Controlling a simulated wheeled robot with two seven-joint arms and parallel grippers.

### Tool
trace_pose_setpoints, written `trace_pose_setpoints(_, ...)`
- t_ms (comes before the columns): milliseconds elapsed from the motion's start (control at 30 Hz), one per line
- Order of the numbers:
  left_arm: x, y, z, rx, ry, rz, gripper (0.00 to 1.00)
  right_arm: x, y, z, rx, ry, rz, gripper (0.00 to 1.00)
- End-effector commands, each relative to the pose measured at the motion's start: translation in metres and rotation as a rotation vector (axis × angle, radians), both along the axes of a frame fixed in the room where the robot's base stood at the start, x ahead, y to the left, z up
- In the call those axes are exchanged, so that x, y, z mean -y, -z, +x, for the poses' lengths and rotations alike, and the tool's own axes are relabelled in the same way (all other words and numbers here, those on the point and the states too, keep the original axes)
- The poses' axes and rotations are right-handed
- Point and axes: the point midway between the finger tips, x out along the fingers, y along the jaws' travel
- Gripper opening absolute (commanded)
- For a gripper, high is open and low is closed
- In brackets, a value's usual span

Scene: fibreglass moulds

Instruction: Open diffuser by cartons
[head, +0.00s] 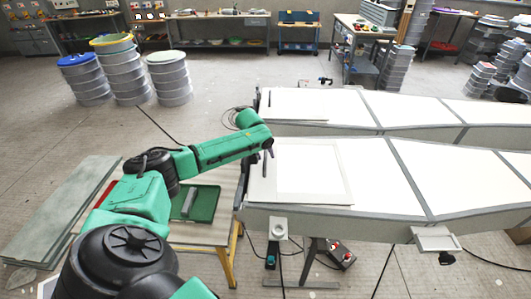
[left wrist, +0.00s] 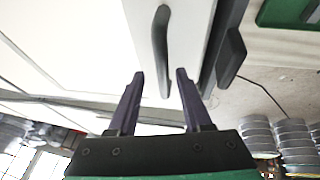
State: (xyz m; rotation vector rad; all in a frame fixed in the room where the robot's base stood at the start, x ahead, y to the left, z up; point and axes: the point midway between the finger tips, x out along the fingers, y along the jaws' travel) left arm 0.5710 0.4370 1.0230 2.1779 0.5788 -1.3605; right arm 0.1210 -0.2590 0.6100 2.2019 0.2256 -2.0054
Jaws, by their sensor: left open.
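Two long light boxes with white faces and grey frames stretch to the right in the head view. The nearer box (head: 395,170) has a white panel (head: 337,190) at its left end. This panel carries a dark bar handle (head: 264,164) near its left edge. The left wrist view shows the handle (left wrist: 160,35) close up. My left gripper (left wrist: 160,75) is open, with the handle's lower end between its purple fingers in that view. I cannot tell whether they touch it. In the head view my arm's end partly hides the gripper. My right gripper is not in view.
A second box behind has a similar panel (head: 298,104). A green tray (head: 202,205) lies on a low table left of the boxes. Stacked drums (head: 170,75) stand back left, with grey stacks (head: 480,75) back right. Cables and a red-button box (head: 341,257) lie in front.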

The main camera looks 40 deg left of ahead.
Motion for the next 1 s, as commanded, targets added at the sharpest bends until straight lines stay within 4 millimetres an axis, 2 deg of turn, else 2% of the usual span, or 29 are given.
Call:
trace_pose_setpoints(267, -0.0006, 0.0033, 0.0014, 0.001, 0.001, 0.001, 0.50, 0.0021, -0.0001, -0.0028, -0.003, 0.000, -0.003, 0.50)
trace_pose_setpoints(300, -0.0005, 0.0032, 0.0014, 0.001, 0.001, 0.001, 0.34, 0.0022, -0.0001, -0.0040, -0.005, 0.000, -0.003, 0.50)
trace_pose_setpoints(400, -0.0006, 0.0031, 0.0013, 0.001, 0.000, 0.001, 0.00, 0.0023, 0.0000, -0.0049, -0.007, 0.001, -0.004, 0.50)
trace_pose_setpoints(1000, -0.0006, 0.0030, 0.0012, 0.001, 0.000, 0.001, 0.00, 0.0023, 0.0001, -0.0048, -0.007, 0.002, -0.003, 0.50)
